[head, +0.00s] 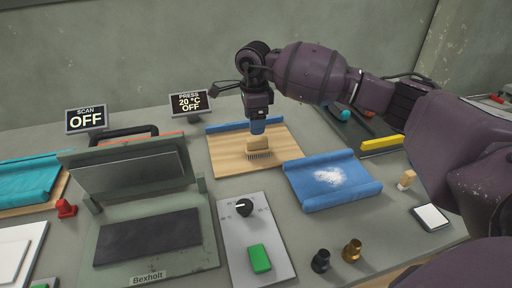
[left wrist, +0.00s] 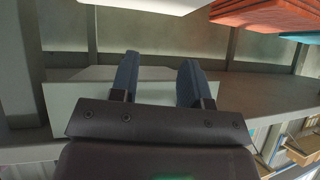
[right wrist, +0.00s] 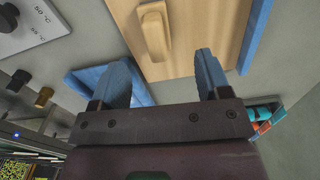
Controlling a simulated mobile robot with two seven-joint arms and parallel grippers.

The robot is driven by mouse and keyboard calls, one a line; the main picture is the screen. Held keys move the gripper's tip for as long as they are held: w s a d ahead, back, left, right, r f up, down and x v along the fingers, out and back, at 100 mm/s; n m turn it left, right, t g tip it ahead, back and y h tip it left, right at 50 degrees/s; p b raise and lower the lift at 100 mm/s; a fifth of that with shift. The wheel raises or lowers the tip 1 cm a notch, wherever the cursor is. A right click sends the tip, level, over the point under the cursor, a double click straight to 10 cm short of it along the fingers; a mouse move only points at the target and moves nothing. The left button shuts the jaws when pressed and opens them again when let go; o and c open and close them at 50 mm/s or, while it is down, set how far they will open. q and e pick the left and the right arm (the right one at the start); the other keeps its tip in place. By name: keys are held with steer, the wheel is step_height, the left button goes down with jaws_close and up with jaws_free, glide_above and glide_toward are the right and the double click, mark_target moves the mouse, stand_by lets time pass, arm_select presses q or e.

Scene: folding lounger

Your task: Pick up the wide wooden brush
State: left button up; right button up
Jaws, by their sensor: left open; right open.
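The wide wooden brush (head: 258,144) rests bristles down on a wooden board (head: 228,160) at the back centre. In the right wrist view its pale wooden block (right wrist: 154,32) lies beyond the fingertips, slightly left of the middle of the gap. My right gripper (head: 258,128) points down just above and behind the brush. Its blue fingers are open and empty in the right wrist view (right wrist: 162,60). My left gripper (left wrist: 160,60) is open and empty in the left wrist view. It is outside the head view.
A green-grey press (head: 205,240) stands left of the board, with a control panel (head: 232,215) in front. A blue sheet (head: 310,195) with white powder lies to the right. A small wooden-topped piece (head: 407,178) and two knobs (head: 352,250) (head: 320,261) stand further right and in front.

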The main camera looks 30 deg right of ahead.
mark_target(257, 147)
step_height(257, 147, down, 4)
steer(key=shift+f, duration=0.35)
steer(key=f, duration=0.2)
steer(key=s+f, duration=0.1)
steer(key=f, duration=0.1)
steer(key=shift+d+b, duration=0.25)
steer(key=shift+b, duration=0.15)
steer(key=shift+w+f, duration=0.1)
steer(key=shift+f, duration=0.35)
steer(key=c, duration=1)
steer(key=shift+r, duration=0.1)
steer(key=shift+c, duration=0.2)
step_height(257, 147, up, 20)
steer(key=p, duration=0.2)
